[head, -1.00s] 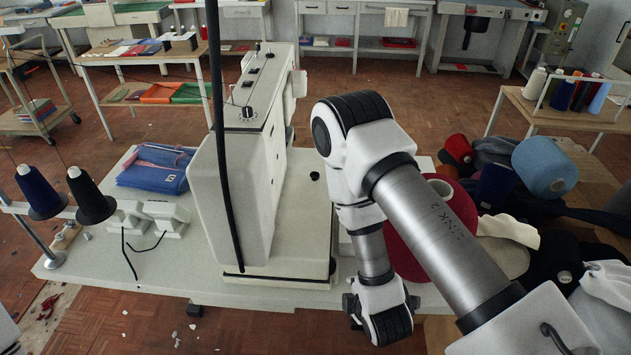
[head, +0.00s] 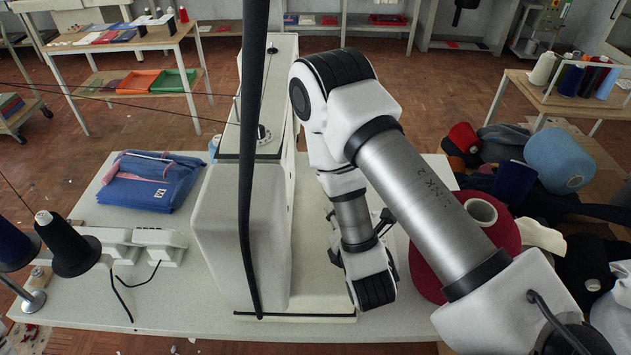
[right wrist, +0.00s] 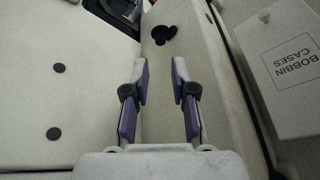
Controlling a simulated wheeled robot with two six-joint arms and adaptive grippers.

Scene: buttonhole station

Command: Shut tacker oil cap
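The tacker is the tall off-white machine (head: 238,240) left of my right arm in the head view. In the right wrist view a black cap (right wrist: 162,33) sits on a pale flat part of the machine, beyond the fingertips. It looks like a round piece with a smaller piece beside it; I cannot tell whether it is open or shut. In the head view my arm hides that spot. My right gripper (right wrist: 160,84) is open and empty in the right wrist view, its two purple-sided fingers apart and pointing towards the cap. My left gripper is not in view.
A white box marked BOBBIN CASES (right wrist: 283,75) lies right of the gripper. Black round discs (right wrist: 58,68) dot the panel at left. Folded blue cloth (head: 150,182) and thread cones (head: 65,245) are at left.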

